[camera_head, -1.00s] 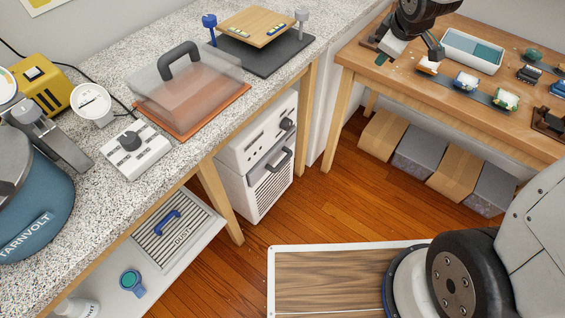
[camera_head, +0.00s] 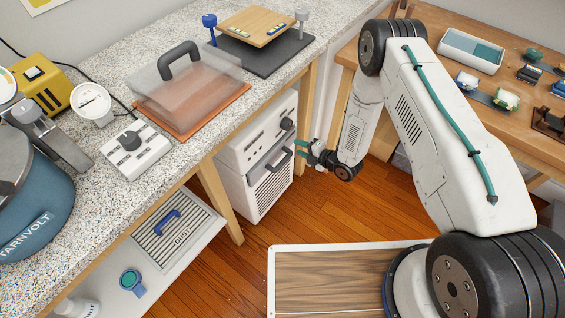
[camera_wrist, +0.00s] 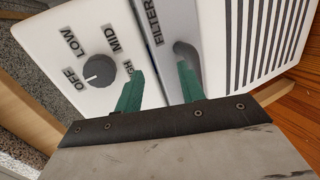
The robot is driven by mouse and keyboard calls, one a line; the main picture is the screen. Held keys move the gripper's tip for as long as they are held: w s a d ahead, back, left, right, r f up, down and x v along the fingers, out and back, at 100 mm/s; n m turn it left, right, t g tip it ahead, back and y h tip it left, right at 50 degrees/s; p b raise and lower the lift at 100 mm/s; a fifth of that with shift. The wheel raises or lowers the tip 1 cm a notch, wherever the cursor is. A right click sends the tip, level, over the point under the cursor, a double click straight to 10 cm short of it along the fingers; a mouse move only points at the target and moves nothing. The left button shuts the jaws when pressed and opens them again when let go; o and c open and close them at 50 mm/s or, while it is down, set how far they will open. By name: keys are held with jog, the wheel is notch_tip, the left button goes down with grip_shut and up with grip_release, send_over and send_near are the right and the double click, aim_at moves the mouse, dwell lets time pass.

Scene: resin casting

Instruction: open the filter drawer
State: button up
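My gripper (camera_head: 302,147) is just in front of the unit, close to the handle. Its two green fingers (camera_wrist: 160,78) are apart with nothing held between them. I cannot tell whether a finger touches the handle.
A dial knob (camera_wrist: 99,70) marked OFF, LOW and MID is on the panel beside the drawer. A wooden counter leg (camera_head: 222,202) stands left of the unit. The wooden floor (camera_head: 318,212) before the drawer is clear. A work table (camera_head: 535,85) is at right.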

jog(key=n+y, duration=0.1)
jog(key=y, duration=0.1)
send_near(282, 163)
jog(key=w+a+f, duration=0.2)
jog(key=x, duration=0.7)
jog(key=shift+w+r, duration=0.2)
jog(key=shift+w, duration=0.2)
grip_shut()
